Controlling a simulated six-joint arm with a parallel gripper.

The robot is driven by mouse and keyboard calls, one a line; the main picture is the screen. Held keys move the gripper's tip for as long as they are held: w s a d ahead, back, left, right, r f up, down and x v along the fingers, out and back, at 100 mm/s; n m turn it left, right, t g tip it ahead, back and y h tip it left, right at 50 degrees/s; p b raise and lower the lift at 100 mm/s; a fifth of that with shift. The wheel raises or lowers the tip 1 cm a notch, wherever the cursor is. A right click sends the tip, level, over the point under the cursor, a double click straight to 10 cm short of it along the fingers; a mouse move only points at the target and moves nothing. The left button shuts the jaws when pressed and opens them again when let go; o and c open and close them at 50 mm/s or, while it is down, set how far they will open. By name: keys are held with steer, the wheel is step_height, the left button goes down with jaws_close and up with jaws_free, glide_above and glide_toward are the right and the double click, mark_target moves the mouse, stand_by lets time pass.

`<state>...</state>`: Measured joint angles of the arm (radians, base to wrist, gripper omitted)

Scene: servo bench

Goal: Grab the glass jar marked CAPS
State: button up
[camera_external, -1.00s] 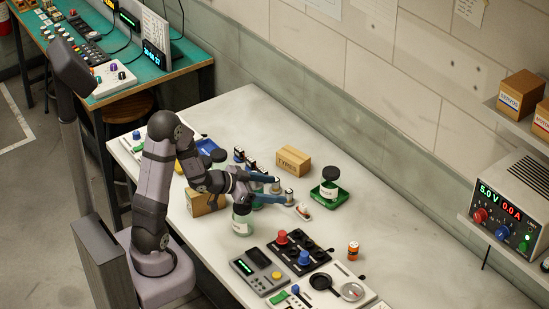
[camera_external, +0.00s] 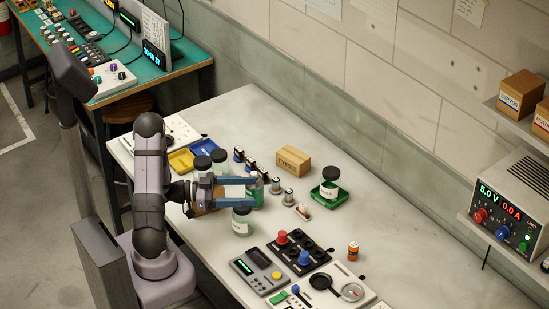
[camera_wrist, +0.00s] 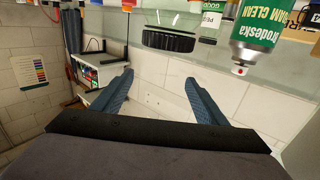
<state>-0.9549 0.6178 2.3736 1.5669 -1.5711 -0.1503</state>
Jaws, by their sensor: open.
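Several glass jars with dark lids stand on the white bench; their labels are too small to read in the external view, so I cannot tell which is marked CAPS. One jar (camera_external: 241,226) stands just in front of my gripper, and two more (camera_external: 219,167) stand behind it. Another jar (camera_external: 329,192) is in the green tray. My gripper (camera_external: 256,192) is open, held level above the bench, with a green item partly hidden by its fingers. In the wrist view, my gripper (camera_wrist: 160,76) is empty between its fingers; a black-lidded jar (camera_wrist: 168,42) shows inverted at the top edge.
A green can (camera_wrist: 252,50) is at the upper right of the wrist view. A cardboard box (camera_external: 293,160) and small metal-topped parts stand beyond my gripper. Control panels (camera_external: 299,250) fill the bench's near right.

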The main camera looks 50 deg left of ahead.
mark_target(243, 218)
steer(key=shift+f, duration=0.65)
steer(key=shift+f, duration=0.1)
steer(key=shift+f, duration=0.35)
step_height(243, 218, down, 4)
steer(key=shift+r, duration=0.1)
steer(key=shift+p+x, duration=0.55)
steer(key=shift+x, duration=0.55)
steer(key=shift+w+d, duration=0.25)
steer(key=shift+w, duration=0.1)
steer(key=c, duration=1.6)
